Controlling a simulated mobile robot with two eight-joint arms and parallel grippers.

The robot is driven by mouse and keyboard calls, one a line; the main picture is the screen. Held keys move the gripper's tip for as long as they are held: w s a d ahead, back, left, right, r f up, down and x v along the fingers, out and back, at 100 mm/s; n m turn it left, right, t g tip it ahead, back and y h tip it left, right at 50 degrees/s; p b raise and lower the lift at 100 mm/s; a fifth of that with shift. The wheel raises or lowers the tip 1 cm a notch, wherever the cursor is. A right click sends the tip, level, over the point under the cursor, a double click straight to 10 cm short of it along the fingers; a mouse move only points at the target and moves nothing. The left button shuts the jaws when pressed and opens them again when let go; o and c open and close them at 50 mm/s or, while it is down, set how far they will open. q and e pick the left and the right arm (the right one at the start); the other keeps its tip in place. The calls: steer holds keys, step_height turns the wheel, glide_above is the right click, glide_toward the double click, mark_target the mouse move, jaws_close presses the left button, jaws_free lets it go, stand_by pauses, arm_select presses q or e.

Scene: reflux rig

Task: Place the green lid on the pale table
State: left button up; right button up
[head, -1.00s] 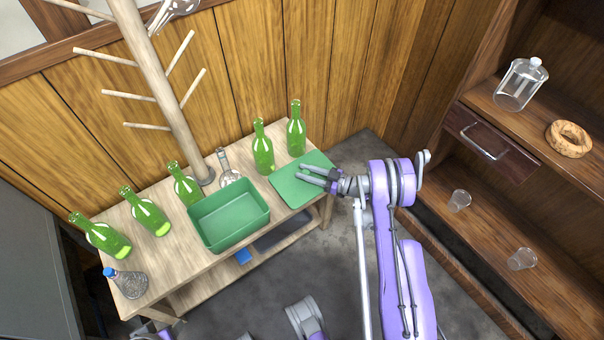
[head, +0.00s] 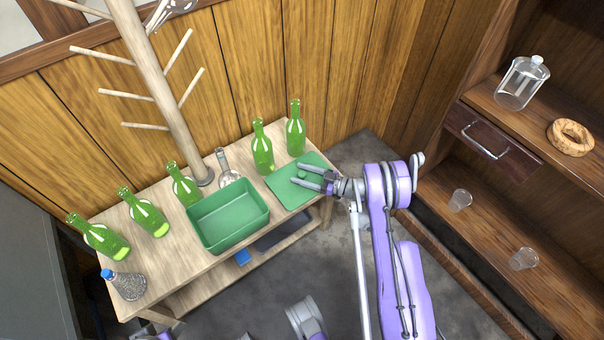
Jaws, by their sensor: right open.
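The green lid (head: 290,193) lies flat on the right end of the pale table (head: 188,253), to the right of an open green box (head: 230,235). My right gripper (head: 297,177) is open, its two fingers reaching over the lid from the right, with a small green knob of the lid showing between them. I cannot tell whether the fingers touch the lid. My left gripper is not clearly in view; only parts of my own body show at the bottom edge.
Several green bottles (head: 262,150) stand along the back of the table, with a clear flask (head: 227,175) behind the box. A blue-capped bottle (head: 125,284) is at the left front. A wooden post with pegs (head: 155,80) rises behind. A shelf unit (head: 500,210) stands right.

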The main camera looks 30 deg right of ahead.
steer(key=shift+s+d+r, duration=0.1)
steer(key=shift+r, duration=0.15)
steer(key=p+v, duration=0.1)
steer(key=v, duration=1)
steer(key=w+a+r+g, duration=0.1)
steer(key=a+r, duration=0.1)
steer(key=w+a+r+m+g, duration=0.1)
steer(key=w+a+r, duration=0.1)
steer(key=a, duration=0.1)
steer(key=w+a+r+m+g+h, duration=0.1)
steer(key=a+r+g, duration=0.1)
steer(key=shift+w+a+r, duration=0.1)
steer(key=shift+w+a, duration=0.15)
steer(key=shift+a, duration=0.05)
steer(key=s+a+r+m+g+h, duration=0.2)
steer(key=s+a+r+g+h, duration=0.15)
steer(key=a+r, duration=0.5)
steer(key=s+a+r+m+g+h, duration=0.1)
steer(key=s+a+r+h, duration=0.1)
steer(key=s, duration=0.9)
steer(key=s+a+r+m+g+h, duration=0.1)
steer(key=s+a+r+m+h, duration=0.1)
steer(key=s, duration=0.9)
steer(key=shift+s+a+r+m+h, duration=0.3)
steer(key=shift+a+r+h, duration=0.6)
steer(key=shift+h, duration=0.35)
